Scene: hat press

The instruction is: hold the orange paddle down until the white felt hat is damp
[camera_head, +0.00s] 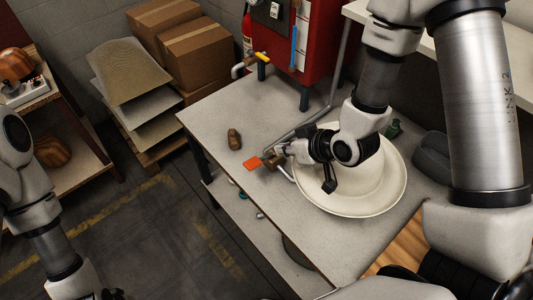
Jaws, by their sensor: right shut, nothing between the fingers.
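The white felt hat (383,190) is a wide, cream-white round shape with a broad brim on the grey table. My right arm and gripper hide part of it. The small orange paddle (252,164) shows left of the hat, near the table's front edge. My right gripper (277,155) is shut and empty, with its fingertips just right of the paddle, by a brownish fitting. I cannot tell whether they touch the paddle or whether it is pressed down. No dampness is clear on the hat. My left arm runs off the bottom left; its gripper is out of frame.
A small brown object (234,139) stands on the grey table (215,112). A red machine (312,40) with pipes is behind. Cardboard boxes (195,50) and stacked sheets (130,75) are at the back left. The floor left of the table is clear.

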